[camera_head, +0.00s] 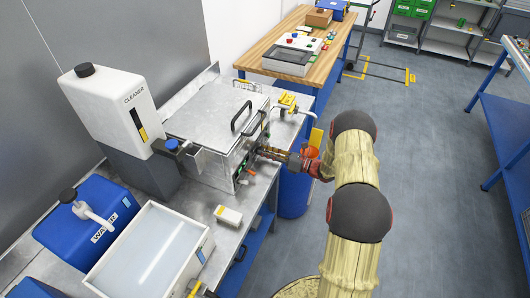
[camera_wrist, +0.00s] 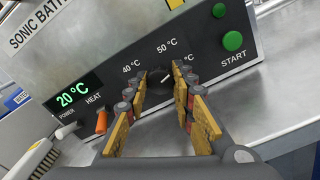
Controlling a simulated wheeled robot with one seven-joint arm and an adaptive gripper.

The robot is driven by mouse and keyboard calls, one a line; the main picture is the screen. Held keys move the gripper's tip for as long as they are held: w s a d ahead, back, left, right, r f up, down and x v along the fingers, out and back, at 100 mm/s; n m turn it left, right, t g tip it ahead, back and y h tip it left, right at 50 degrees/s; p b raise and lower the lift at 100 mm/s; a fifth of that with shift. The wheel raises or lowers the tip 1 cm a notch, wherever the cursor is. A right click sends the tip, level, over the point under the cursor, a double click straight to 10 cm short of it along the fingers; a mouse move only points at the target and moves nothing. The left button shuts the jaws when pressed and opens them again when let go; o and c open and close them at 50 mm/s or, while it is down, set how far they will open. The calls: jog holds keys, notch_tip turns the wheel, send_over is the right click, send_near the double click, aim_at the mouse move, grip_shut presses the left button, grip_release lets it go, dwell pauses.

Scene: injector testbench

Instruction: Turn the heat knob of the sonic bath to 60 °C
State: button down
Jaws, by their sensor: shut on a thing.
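The sonic bath (camera_head: 208,117) is a steel box with a lid on the bench. Its dark front panel (camera_wrist: 210,48) shows in the wrist view. A green display (camera_wrist: 73,99) there reads 20 °C. The black heat knob (camera_wrist: 157,84) sits between my gripper's fingertips (camera_wrist: 158,95), and the gripper is shut on it. The knob's white pointer slants up and right, to the right of the 50 °C label. The label further right is partly hidden by a finger; only "°C" shows. In the head view my gripper (camera_head: 270,153) reaches the panel from the right.
An orange switch (camera_wrist: 101,122) is left of the knob. Green START button (camera_wrist: 233,41) and another green button are upper right. The white cleaner container (camera_head: 110,105) stands left of the bath. Open floor is right.

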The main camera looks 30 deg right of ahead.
jog(key=shift+f, duration=0.1)
jog(key=c, duration=1.5)
grip_release()
jog(key=v, duration=1.2)
